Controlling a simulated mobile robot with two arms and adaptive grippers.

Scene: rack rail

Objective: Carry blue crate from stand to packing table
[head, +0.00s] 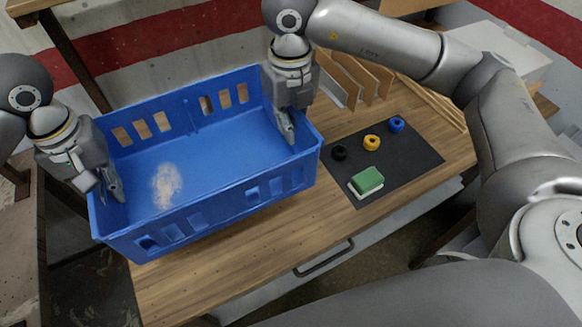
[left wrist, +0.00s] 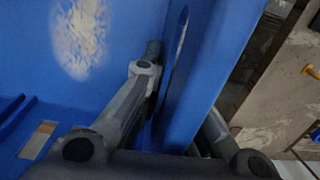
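The blue crate (head: 215,203) is over the left part of the wooden packing table (head: 235,275), roughly level. I cannot tell whether its base touches the tabletop. It looks empty, with a pale worn patch on its floor. My left gripper (head: 113,190) is at the crate's left end wall. The left wrist view shows its fingers (left wrist: 180,110) on both sides of the blue wall (left wrist: 195,75), closed on it. My right gripper (head: 287,128) is at the right end wall, one finger inside the crate; its outer finger is hidden. It appears closed on the wall.
Right of the crate lies a dark mat (head: 405,175) with black (head: 339,153), yellow (head: 371,142) and blue (head: 396,124) rolls and a green-and-white block (head: 367,182). Upright dividers (head: 360,78) stand behind. A drawer handle (head: 325,260) is on the table's front.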

